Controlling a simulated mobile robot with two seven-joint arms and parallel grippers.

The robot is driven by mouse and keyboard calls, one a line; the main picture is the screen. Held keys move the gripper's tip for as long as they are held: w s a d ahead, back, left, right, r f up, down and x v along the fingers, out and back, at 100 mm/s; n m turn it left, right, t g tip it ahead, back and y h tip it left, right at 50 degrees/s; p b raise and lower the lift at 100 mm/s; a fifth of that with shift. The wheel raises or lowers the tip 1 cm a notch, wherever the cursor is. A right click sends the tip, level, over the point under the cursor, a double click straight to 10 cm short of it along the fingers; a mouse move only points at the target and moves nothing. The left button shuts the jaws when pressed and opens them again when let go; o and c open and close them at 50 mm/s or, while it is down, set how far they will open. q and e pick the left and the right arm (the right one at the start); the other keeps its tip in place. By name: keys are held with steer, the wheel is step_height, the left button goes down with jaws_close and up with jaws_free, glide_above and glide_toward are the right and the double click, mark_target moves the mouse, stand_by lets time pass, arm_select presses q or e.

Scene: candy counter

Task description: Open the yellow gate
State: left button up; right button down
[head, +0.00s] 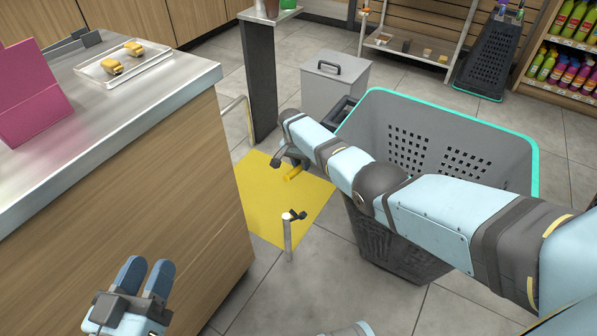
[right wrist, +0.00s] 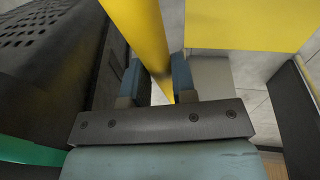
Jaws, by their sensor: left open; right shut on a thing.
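The yellow gate is a yellow bar (head: 293,173), mostly hidden behind my right arm in the head view. In the right wrist view the bar (right wrist: 139,30) runs between the two fingers. My right gripper (right wrist: 157,68) is shut on it; in the head view this gripper (head: 283,162) is partly hidden by its own arm. A short metal post (head: 287,238) with a dark top stands near the bar. My left gripper (head: 146,270) is open and empty, low beside the wooden counter front.
A yellow floor patch (head: 262,222) lies under the bar. A large grey basket (head: 450,120) with a teal rim stands close to my right arm. The counter (head: 150,105) with a tray (head: 88,69) borders the left. A grey lidded bin (head: 330,88) stands behind.

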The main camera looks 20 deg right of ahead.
steer(key=shift+w+d+r, duration=0.15)
steer(key=shift+d+r, duration=0.15)
steer(key=shift+r, duration=0.3)
steer(key=c, duration=0.9)
jaws_free()
steer(key=shift+a, duration=0.1)
